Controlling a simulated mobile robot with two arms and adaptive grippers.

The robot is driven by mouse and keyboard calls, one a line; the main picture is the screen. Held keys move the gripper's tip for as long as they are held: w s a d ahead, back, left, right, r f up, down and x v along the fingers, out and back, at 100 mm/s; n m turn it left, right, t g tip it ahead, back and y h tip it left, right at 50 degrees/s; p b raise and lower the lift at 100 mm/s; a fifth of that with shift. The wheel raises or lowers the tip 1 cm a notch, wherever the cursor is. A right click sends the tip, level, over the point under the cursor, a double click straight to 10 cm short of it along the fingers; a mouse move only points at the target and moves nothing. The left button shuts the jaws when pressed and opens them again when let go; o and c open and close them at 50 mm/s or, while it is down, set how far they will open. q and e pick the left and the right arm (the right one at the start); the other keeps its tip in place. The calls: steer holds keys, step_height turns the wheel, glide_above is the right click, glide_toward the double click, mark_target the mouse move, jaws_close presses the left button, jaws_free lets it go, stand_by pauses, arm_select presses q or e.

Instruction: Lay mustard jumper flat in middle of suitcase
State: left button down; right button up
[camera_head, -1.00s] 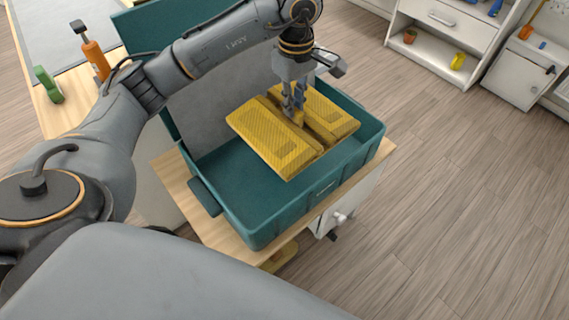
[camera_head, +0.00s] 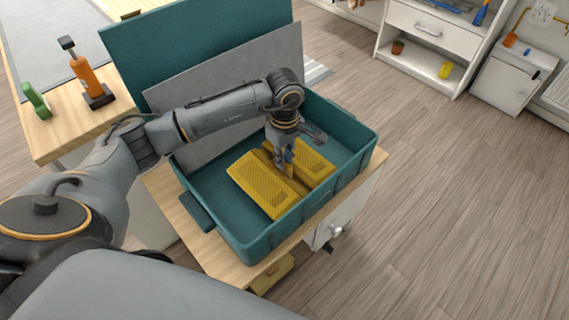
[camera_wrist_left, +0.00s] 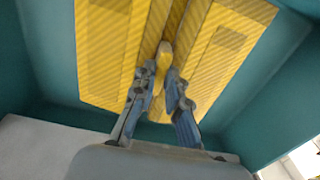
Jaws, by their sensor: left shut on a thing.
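The mustard jumper (camera_head: 262,186) is a folded yellow knit block with a groove along its middle. It is inside the open teal suitcase (camera_head: 258,245), low, around the middle of the tray; I cannot tell whether it touches the floor. My left gripper (camera_head: 285,172) points down into the suitcase and is shut on the raised middle part of the jumper. In the left wrist view the fingers (camera_wrist_left: 163,88) pinch a yellow ridge, with the jumper's two halves (camera_wrist_left: 108,50) on either side. My right gripper is not in view.
The suitcase stands on a wooden-topped stand (camera_head: 195,235), its lid (camera_head: 200,45) upright behind, with a grey panel (camera_head: 230,75) leaning there. An orange tool (camera_head: 88,75) and a green item (camera_head: 36,100) stand on the left table. A white shelf unit (camera_head: 430,45) is at the upper right.

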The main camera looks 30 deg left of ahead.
arm_select(q)
steer(key=shift+f, duration=1.2)
steer(key=c, duration=1.4)
jaws_free()
steer(key=shift+o, duration=0.2)
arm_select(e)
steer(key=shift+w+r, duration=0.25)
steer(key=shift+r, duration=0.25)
arm_select(q)
step_height(320, 180, up, 12)
steer(key=shift+p, duration=0.45)
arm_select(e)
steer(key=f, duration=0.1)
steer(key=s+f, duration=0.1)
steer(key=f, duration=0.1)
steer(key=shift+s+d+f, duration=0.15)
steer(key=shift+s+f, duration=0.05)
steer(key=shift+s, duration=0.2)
